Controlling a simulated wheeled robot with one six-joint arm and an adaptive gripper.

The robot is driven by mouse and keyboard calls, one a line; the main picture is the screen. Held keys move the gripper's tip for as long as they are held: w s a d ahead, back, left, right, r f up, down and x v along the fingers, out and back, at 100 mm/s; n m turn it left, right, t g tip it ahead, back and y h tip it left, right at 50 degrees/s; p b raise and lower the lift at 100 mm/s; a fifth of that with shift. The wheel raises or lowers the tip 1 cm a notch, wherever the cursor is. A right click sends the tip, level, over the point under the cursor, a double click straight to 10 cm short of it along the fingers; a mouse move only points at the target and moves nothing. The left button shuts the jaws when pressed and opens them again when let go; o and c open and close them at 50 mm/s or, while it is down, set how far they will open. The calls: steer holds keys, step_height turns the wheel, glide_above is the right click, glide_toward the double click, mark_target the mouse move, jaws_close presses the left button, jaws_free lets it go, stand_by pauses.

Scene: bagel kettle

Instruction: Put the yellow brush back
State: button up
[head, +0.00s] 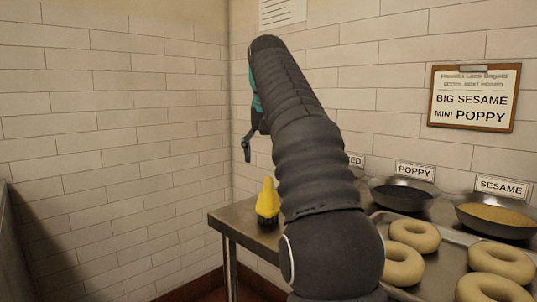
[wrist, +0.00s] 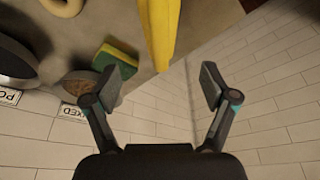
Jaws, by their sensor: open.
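The yellow brush (head: 267,200) stands near the left corner of the metal table, with a dark part at its lower end. In the wrist view the yellow brush (wrist: 161,30) shows at the top middle, partly cut off by the frame edge. My gripper (wrist: 161,88) is open, with nothing between its fingers. The brush lies beyond the fingertips, apart from them. In the head view my gripper (head: 248,140) is mostly hidden behind my arm, above and a little left of the brush.
A green and yellow sponge (wrist: 117,62) lies beside the brush on the table (head: 232,222). Bowls of poppy (head: 402,194) and sesame (head: 497,215) stand at the right, behind several bagels (head: 415,236) on a tray. Tiled walls close off the corner.

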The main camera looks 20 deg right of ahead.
steer(key=shift+r, duration=0.15)
steer(key=shift+s+a, duration=0.1)
steer(key=shift+s, duration=0.05)
steer(key=s+a+f+n+t, duration=0.1)
steer(key=s+a+f, duration=0.35)
steer(key=s, duration=0.25)
steer(key=s+a+f+n, duration=0.2)
steer(key=s+a+f, duration=0.1)
steer(key=s+f, duration=0.25)
steer(key=s+a+f, duration=0.1)
steer(key=s+f, duration=0.7)
steer(key=f, duration=0.2)
steer(key=s+a+f+n+t+y, duration=0.1)
steer(key=s+a+f, duration=0.1)
steer(key=s+f, duration=0.6)
step_height(320, 180, down, 2)
steer(key=shift+a+f+n, duration=0.2)
steer(key=shift+n, duration=0.1)
